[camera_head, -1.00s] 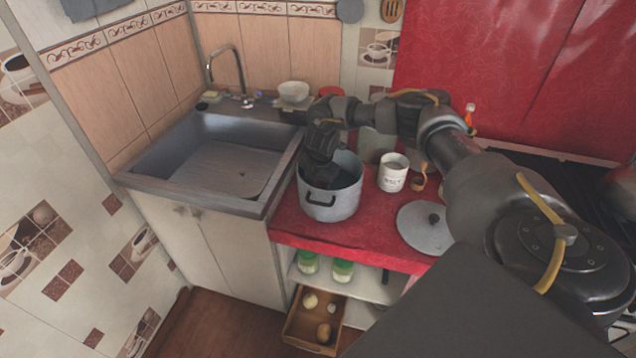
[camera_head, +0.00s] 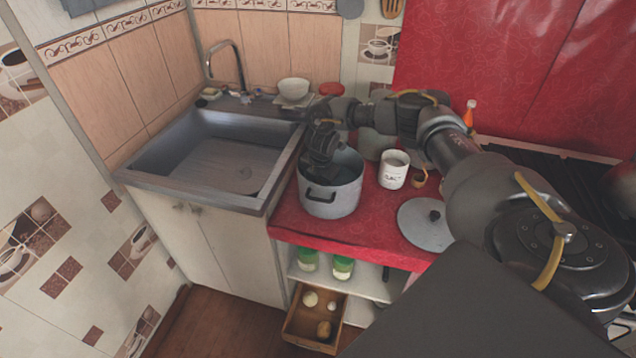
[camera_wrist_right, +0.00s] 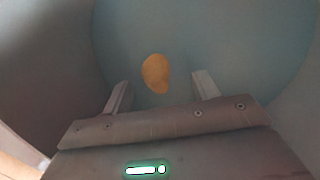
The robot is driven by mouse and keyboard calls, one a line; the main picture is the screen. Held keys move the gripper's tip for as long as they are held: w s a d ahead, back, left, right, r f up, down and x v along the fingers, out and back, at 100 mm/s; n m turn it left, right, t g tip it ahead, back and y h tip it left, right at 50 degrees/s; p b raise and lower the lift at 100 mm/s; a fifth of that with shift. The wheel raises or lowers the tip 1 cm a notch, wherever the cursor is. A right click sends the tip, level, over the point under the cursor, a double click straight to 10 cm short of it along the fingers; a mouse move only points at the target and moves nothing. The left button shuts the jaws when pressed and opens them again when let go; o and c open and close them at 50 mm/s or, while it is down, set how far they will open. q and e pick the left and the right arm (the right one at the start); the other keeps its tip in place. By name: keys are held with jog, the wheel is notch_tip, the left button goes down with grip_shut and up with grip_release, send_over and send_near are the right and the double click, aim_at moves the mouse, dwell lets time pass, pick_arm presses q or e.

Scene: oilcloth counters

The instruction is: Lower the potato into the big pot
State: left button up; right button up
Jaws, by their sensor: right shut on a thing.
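The big pot (camera_head: 331,203) is a grey metal pot with dark handles, standing open on the red counter right of the sink. My right gripper (camera_head: 322,160) reaches down into its mouth; in the head view the fingers are hidden inside. In the right wrist view the potato (camera_wrist_right: 155,73) is yellowish-brown and shows between the fingers of my right gripper (camera_wrist_right: 161,90), which is shut on it. The pale blue-grey inside of the pot surrounds it. I cannot tell whether the potato touches the bottom. My left gripper is not in view.
A grey lid (camera_head: 425,224) lies on the counter at right. A white mug (camera_head: 393,169) stands close to the pot's right side. The sink (camera_head: 212,160) is at left. Below, an open wooden drawer (camera_head: 312,318) holds several roundish items, above it two green-lidded jars.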

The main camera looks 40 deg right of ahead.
jog(key=shift+f, duration=0.2)
jog(key=o, duration=1.1)
jog(key=shift+r, duration=0.1)
jog(key=shift+r, duration=0.3)
jog(key=r, duration=0.3)
jog(key=s+r, duration=0.1)
jog(key=r, duration=0.1)
jog(key=r+b, duration=0.1)
jog(key=r, duration=0.2)
jog(key=shift+s+a+r, duration=0.25)
jog(key=shift+r, duration=0.05)
jog(key=shift+s+r, duration=0.25)
jog(key=shift+r, duration=0.45)
